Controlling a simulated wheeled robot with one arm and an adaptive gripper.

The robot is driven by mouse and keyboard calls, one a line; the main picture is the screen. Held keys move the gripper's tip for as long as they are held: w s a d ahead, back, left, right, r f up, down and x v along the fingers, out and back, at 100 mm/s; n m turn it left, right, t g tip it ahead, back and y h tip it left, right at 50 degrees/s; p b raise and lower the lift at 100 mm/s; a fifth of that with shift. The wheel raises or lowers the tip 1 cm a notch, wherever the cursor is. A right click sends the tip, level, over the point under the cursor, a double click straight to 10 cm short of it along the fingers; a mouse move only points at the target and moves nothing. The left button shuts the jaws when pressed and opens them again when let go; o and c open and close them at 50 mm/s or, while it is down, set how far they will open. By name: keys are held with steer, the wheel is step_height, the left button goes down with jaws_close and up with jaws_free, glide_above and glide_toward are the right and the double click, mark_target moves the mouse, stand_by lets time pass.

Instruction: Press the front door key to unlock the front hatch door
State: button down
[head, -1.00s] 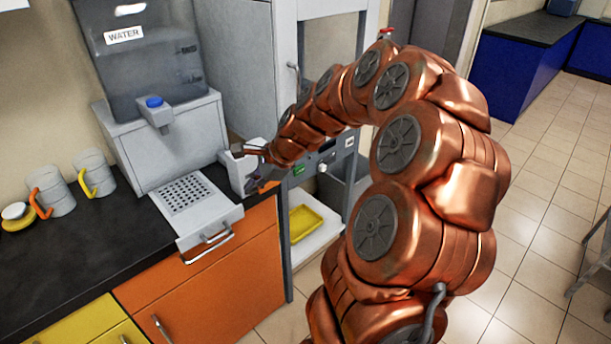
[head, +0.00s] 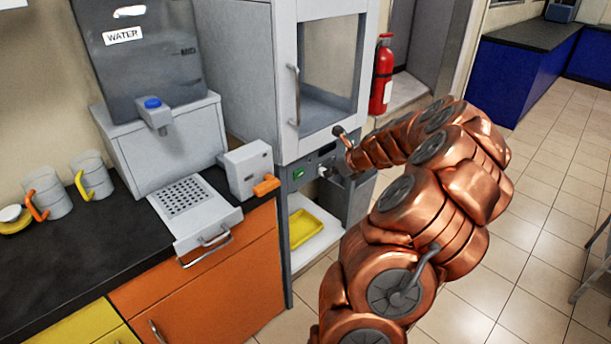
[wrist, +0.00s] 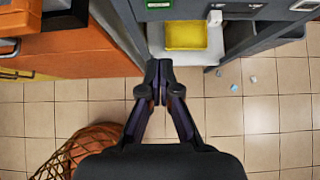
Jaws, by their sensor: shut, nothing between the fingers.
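The grey cabinet's front hatch door (head: 330,60) has a window and a vertical handle (head: 294,95), and it looks closed. Below it is the control panel (head: 312,165) with a small green element (head: 299,173), a dark display and a white knob (head: 322,171). The green element (wrist: 157,3) and knob (wrist: 214,17) also show at the top of the wrist view. I cannot tell which part is the front door key; some of the panel is behind my arm. My gripper (head: 340,131) is in front of the panel's right part. Its fingertips are together and empty in the wrist view (wrist: 160,70).
A yellow tray (head: 304,228) lies below the panel. Left is the counter (head: 95,235) with a water dispenser (head: 165,140) and a white box with an orange lever (head: 266,185). A red fire extinguisher (head: 382,75) stands right of the cabinet.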

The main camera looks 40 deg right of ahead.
glide_toward(300, 178)
step_height(300, 178, down, 4)
steer(key=shift+w+p, duration=0.75)
steer(key=shift+w, duration=1.4)
